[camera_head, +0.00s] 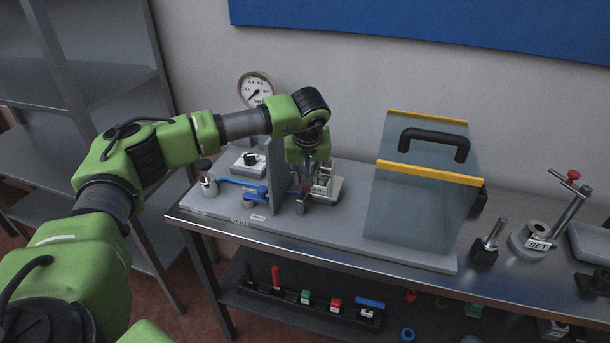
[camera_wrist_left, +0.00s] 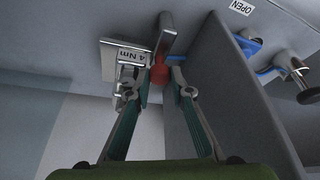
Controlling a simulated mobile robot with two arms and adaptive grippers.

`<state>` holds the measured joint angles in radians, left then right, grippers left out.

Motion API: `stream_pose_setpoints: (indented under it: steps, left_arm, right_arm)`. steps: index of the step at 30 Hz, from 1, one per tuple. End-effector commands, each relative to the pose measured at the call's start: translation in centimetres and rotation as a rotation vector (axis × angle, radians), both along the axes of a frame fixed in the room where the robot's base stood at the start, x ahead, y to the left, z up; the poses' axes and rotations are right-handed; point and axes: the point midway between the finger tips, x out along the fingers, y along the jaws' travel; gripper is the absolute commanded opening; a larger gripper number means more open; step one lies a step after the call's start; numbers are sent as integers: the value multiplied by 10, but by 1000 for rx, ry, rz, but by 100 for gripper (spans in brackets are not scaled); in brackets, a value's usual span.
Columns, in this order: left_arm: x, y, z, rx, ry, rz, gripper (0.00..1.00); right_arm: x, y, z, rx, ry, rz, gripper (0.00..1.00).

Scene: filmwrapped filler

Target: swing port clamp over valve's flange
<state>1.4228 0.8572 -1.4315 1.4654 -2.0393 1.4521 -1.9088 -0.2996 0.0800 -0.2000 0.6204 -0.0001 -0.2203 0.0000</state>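My left gripper (camera_head: 311,163) reaches down over the bench rig, on the right side of an upright grey plate. In the left wrist view its fingers (camera_wrist_left: 152,78) are apart, with a red knob (camera_wrist_left: 159,76) between or just beyond the tips. I cannot tell whether they touch it. The knob sits at a metal lever (camera_wrist_left: 167,36), which looks like the port clamp, beside a grey block labelled 4 Nm (camera_wrist_left: 125,53). The lever also shows in the head view (camera_head: 303,201). The valve's flange is not clearly visible. My right gripper is not in view.
The upright grey plate (camera_head: 276,176) separates the clamp from blue-handled valve parts (camera_head: 256,193) at left. A clear guard with yellow edges and a black handle (camera_head: 434,141) stands at right. A gauge (camera_head: 256,88) is behind. Metal fittings (camera_head: 537,236) stand farther right.

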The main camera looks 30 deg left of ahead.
Motion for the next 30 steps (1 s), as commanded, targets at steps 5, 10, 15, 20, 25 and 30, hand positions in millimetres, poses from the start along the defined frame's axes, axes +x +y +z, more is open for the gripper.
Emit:
stream_pose_setpoints:
  steps: [5,10,15,20,25,30]
  left_arm:
    - [0,-1,0,0,0,-1,36]
    - [0,-1,0,0,0,-1,36]
    - [-3,-4,12,-2,-3,-2,36]
    - [-11,-9,35,-1,-3,-2,36]
    - [-19,-14,58,-1,-2,-1,36]
    - [-24,-17,71,0,-1,0,36]
  right_arm:
    - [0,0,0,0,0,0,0]
    - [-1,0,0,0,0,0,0]
    - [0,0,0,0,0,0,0]
    - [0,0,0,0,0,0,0]
    - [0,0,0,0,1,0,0]
    - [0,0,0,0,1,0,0]
